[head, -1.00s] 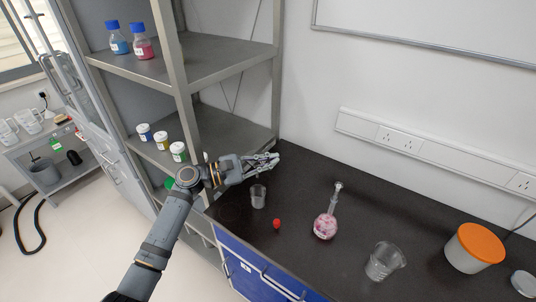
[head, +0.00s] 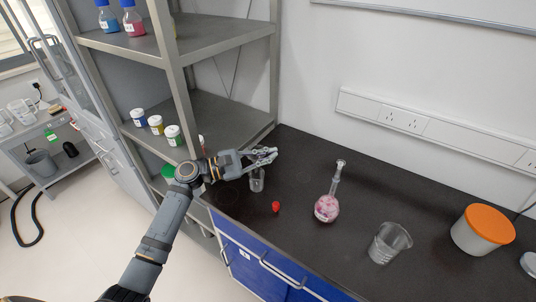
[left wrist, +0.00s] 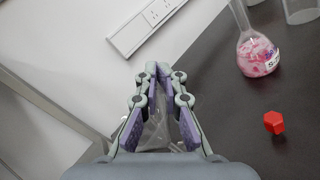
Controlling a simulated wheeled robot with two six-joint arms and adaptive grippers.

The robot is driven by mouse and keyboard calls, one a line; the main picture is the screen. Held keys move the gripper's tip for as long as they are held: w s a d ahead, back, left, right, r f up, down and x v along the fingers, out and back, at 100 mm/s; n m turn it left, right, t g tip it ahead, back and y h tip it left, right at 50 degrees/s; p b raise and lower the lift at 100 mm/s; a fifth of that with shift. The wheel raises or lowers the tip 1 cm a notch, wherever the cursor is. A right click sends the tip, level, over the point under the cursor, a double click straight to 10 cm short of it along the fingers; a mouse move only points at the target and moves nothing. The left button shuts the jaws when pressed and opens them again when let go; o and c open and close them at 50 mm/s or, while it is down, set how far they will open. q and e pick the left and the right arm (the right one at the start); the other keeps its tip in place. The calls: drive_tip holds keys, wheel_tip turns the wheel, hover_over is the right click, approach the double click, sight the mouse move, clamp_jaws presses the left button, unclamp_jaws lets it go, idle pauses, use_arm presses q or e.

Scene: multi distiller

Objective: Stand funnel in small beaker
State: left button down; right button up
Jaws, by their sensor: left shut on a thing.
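My left gripper (head: 268,155) is over the counter, just above the small clear beaker (head: 257,183), whose upper part it partly covers in the head view. In the left wrist view the left gripper (left wrist: 165,72) has its fingertips together, shut on a clear, see-through funnel (left wrist: 156,130) that shows between the fingers. The funnel is hard to make out in the head view. I cannot tell whether its stem is inside the small beaker. My right gripper is not in view.
A red stopper (head: 276,207) lies near the small beaker. To the right stand a flask of pink contents (head: 327,208), a larger clear beaker (head: 390,243) and an orange-lidded tub (head: 483,230). A shelf unit (head: 215,95) with bottles and jars rises on the left.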

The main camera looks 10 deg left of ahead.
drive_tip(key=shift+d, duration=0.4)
use_arm(q)
drive_tip(key=shift+w, duration=0.1)
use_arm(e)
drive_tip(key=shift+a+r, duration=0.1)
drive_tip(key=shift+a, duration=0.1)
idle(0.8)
use_arm(q)
drive_tip(key=shift+f+b, duration=0.4)
drive_tip(key=shift+f, duration=0.35)
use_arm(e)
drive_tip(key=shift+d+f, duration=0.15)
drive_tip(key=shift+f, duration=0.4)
use_arm(q)
drive_tip(key=shift+f+b, duration=1.75)
drive_tip(key=shift+f, duration=0.55)
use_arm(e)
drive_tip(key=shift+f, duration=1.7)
use_arm(q)
drive_tip(key=c, duration=1.4)
unclamp_jaws()
